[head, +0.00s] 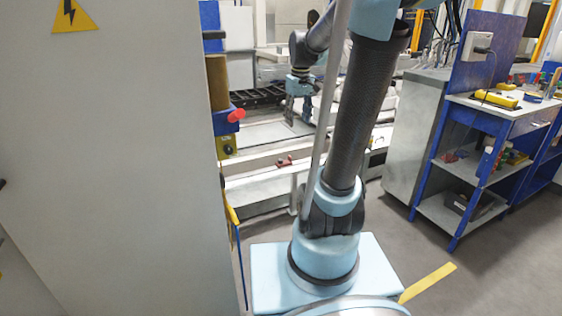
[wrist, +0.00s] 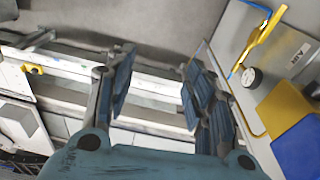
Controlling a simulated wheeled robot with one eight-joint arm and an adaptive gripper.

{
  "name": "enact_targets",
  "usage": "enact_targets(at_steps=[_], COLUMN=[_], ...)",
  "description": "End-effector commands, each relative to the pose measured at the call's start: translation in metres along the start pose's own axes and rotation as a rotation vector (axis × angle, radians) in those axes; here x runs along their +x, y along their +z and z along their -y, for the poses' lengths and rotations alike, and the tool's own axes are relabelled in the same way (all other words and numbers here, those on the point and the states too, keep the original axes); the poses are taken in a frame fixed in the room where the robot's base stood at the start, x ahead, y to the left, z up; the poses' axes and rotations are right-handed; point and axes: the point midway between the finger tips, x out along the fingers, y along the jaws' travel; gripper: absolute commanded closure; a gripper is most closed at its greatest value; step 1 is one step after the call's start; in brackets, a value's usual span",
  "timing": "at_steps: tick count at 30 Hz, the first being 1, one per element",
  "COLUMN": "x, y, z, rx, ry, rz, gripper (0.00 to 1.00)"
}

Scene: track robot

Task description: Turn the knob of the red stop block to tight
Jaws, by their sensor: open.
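A small red block (head: 284,162) sits on the pale rail in the middle of the head view. I take it for the stop block; its knob is too small to make out there. No red block shows in the wrist view. My gripper (head: 297,100) hangs beyond and above the rail in the head view, apart from the red block. In the wrist view my gripper (wrist: 157,82) is open, with nothing between its ribbed fingers. The rails (wrist: 70,68) pass behind the fingers, with the grey floor above them in the picture.
A large grey cabinet (head: 110,160) fills the left of the head view. A red mushroom button (head: 236,115) stands out beside it. A blue workbench (head: 485,115) with tools is at the right, with free floor before it. A yellow handle (wrist: 263,35) lies at the right of the wrist view.

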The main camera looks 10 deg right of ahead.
Motion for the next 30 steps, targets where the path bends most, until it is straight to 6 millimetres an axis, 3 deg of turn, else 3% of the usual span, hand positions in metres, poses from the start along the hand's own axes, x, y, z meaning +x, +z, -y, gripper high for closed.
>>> enact_targets(at_steps=[3,14,23,30], x=[-0.002,0.016,0.054,0.1], y=[-0.039,-0.147,-0.232,-0.294], z=[-0.014,-0.054,-0.086,-0.109], rx=[-0.043,-0.177,-0.289,-0.378], ry=[-0.005,-0.022,-0.039,-0.055], rz=[0.01,0.037,0.057,0.073], gripper=[0.51,0.51,0.51,0.51])
